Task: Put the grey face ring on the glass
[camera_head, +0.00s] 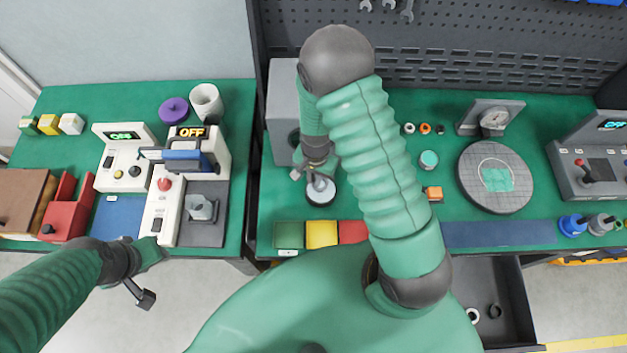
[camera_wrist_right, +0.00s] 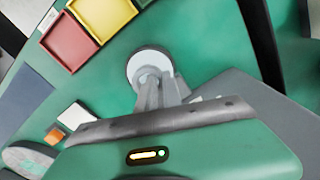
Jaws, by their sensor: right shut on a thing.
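My right gripper (camera_head: 319,182) points down over a round white disc (camera_head: 320,196) on the green bench. In the right wrist view the gripper (camera_wrist_right: 152,84) is shut on a small grey round piece (camera_wrist_right: 149,73), which looks like the grey face ring. The piece is over the white disc (camera_wrist_right: 136,62), which looks like the glass. The fingers partly hide it, and I cannot tell whether it touches the disc. My left gripper (camera_head: 142,293) hangs over the floor in front of the left bench; its jaw state is unclear.
Red, yellow and green trays (camera_head: 321,234) line the front edge. A large round plate (camera_head: 482,196), a dial gauge (camera_head: 493,120) and small rings (camera_head: 425,128) are to the right. A grey box (camera_head: 283,107) stands behind the gripper. An open drawer (camera_head: 500,275) juts out below.

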